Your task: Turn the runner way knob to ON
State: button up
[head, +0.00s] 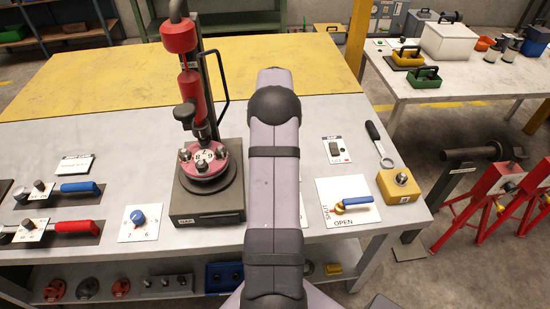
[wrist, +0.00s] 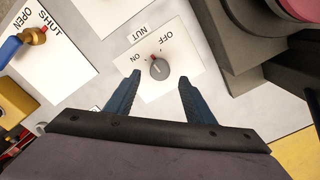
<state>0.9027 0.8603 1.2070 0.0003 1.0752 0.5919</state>
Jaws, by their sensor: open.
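A grey round knob (wrist: 159,69) sits on a white plate (wrist: 185,75) marked OFF and ON in the wrist view. Its small label looks like NUT, so I cannot confirm that it is the runner way knob. A red mark shows at the knob's upper-left edge, between the two words; I cannot tell which setting it is on. My gripper (wrist: 160,78) is open, with its blue fingertips apart, one to each side of the knob in the picture. Whether they are down at its height is unclear. In the head view my arm hides the gripper and this knob.
A valve with a blue handle (head: 354,202) on a SHUT/OPEN plate stands right of my arm. A press (head: 210,205) with a red flanged piece (head: 203,155) stands left. A blue dial (head: 138,217) and two lever handles lie farther left. A yellow block (head: 399,188) is at right.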

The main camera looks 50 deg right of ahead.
jog(key=shift+f+p, duration=0.9)
jog(key=shift+f, duration=1.85)
jog(key=c, duration=1.1)
